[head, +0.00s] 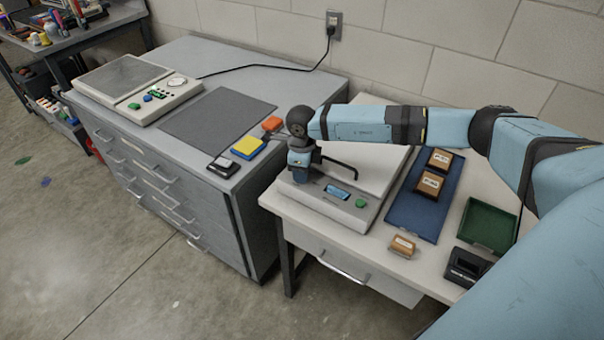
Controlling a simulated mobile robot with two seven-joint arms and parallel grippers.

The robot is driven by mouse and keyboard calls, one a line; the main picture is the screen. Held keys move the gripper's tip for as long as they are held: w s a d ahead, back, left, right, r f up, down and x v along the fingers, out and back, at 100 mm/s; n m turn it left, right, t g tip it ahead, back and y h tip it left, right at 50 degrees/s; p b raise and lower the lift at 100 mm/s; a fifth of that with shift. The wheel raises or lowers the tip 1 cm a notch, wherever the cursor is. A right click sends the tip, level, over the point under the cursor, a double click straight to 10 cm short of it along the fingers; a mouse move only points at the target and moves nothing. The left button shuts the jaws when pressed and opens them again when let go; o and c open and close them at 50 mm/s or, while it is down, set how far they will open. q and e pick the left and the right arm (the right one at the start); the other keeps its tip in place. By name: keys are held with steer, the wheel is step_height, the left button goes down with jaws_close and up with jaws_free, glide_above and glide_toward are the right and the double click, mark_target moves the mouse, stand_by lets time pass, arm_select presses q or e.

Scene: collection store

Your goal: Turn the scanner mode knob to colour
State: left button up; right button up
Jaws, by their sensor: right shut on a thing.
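The scanner (347,213) is a pale flatbed machine on the white table, with a light lid and a black handle (343,165). Its sloped front panel carries a small blue display (337,191) and a green button (360,203). My right gripper (301,178) points down at the left end of this panel. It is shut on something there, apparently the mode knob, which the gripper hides. I cannot read the knob's setting. My left gripper is not in view.
A blue mat (408,218) with two brown boxes lies right of the scanner, beside a green tray (488,224), a small box (402,246) and a black device (465,267). Another control-panel machine (136,88) stands on the grey cabinet. A wall stands close behind.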

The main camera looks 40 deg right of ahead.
steer(key=shift+n+b, duration=0.4)
steer(key=shift+n, duration=0.5)
steer(key=n+b, duration=0.1)
steer(key=n, duration=0.1)
steer(key=shift+n, duration=0.4)
steer(key=n+b, duration=0.1)
steer(key=n, duration=0.1)
steer(key=shift+n+b, duration=0.3)
steer(key=shift+n, duration=0.1)
steer(key=shift+n+b, duration=0.4)
steer(key=shift+n, duration=0.5)
steer(key=n+b, duration=0.1)
steer(key=n, duration=0.2)
steer(key=shift+n+b, duration=0.35)
steer(key=shift+n, duration=0.25)
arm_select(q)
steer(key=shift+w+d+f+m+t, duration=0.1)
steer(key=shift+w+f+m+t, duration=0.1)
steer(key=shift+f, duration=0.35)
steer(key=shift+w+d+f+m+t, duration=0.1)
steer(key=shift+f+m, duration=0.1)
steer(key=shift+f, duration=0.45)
arm_select(e)
steer(key=shift+n, duration=0.3)
steer(key=o, duration=0.9)
